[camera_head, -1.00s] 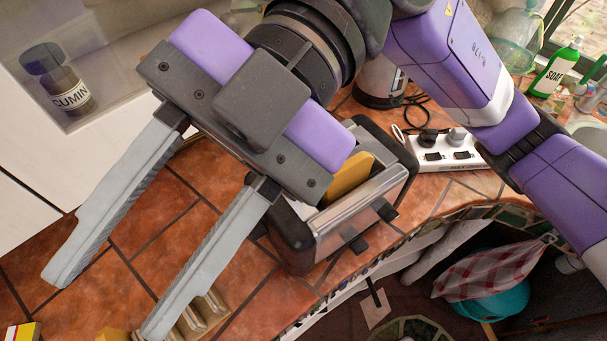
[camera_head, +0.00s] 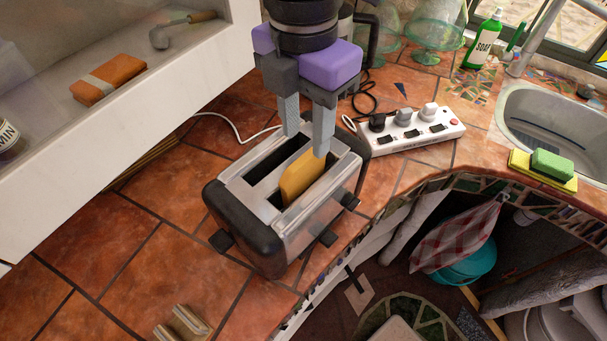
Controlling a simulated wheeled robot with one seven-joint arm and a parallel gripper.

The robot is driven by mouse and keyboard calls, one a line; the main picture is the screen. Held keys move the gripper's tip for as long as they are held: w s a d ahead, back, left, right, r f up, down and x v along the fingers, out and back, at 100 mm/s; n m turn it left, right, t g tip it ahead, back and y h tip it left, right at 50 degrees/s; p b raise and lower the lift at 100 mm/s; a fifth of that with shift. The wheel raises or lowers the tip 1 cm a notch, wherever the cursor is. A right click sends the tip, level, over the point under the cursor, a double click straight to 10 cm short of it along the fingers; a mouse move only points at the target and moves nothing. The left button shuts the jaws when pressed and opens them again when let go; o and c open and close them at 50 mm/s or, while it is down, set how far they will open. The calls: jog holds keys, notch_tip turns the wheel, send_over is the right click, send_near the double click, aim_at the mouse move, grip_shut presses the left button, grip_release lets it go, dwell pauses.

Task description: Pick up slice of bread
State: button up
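A yellow-tan slice of bread (camera_head: 301,179) stands upright in the right slot of the silver and black toaster (camera_head: 243,224), its upper part showing above the slot. The toaster's left slot looks empty. My gripper (camera_head: 306,143) points down over the far end of the toaster, its two grey fingers apart. The right finger's tip is close to the top of the bread's far end. The left finger is over the left slot side. I cannot tell whether either finger touches the bread or toaster.
A white power strip (camera_head: 418,137) with plugs stands right of the toaster, with cables behind. A sink (camera_head: 556,117) and a green sponge (camera_head: 551,165) are at the right. The wooden rack (camera_head: 183,326) is at the front. Tiled counter (camera_head: 140,240) left of the toaster is clear.

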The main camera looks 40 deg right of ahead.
aim_at(303, 159)
jog(key=f, duration=0.2)
jog(key=f+p, duration=0.1)
jog(key=f, duration=0.1)
jog(key=f+p, duration=0.1)
jog(key=f, duration=0.1)
jog(key=shift+a+f, duration=0.2)
jog(key=shift+a, duration=0.05)
grip_shut()
